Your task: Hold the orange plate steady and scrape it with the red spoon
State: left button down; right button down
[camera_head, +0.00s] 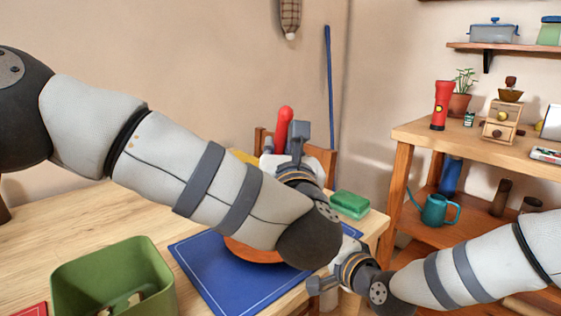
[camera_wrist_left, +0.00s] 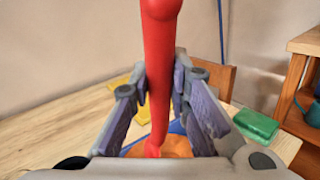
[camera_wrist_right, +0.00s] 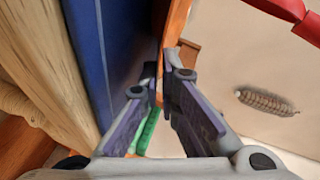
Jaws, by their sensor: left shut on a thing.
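The red spoon (camera_head: 284,128) stands roughly upright in my left gripper (camera_head: 284,150). In the left wrist view the fingers close on both sides of the spoon (camera_wrist_left: 160,65), and its lower end is over the orange plate (camera_wrist_left: 177,147); whether they touch I cannot tell. The orange plate (camera_head: 255,253) lies on the blue mat, mostly hidden by my left arm. My right gripper (camera_head: 323,277) is at the table's right side, its fingertips hidden. In the right wrist view its fingers (camera_wrist_right: 161,72) are close together at the plate's orange edge (camera_wrist_right: 176,22); a grip is unclear.
The blue mat (camera_head: 205,270) lies under the plate. A green sponge (camera_head: 350,204) lies near the table's right edge. A green bin (camera_head: 112,280) stands at front left. A wooden chair (camera_head: 325,160) is behind the table, and a shelf unit (camera_head: 408,132) is at right.

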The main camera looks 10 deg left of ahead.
aim_at(281, 129)
pick_arm(q)
jog(key=shift+r, duration=1.9)
jog(key=d+r, duration=0.4)
jog(key=shift+w+d+f, duration=0.1)
jog(key=shift+f, duration=1.05)
jog(key=shift+w+d+f, duration=0.1)
jog(key=shift+f, duration=1)
jog(key=shift+r, duration=0.15)
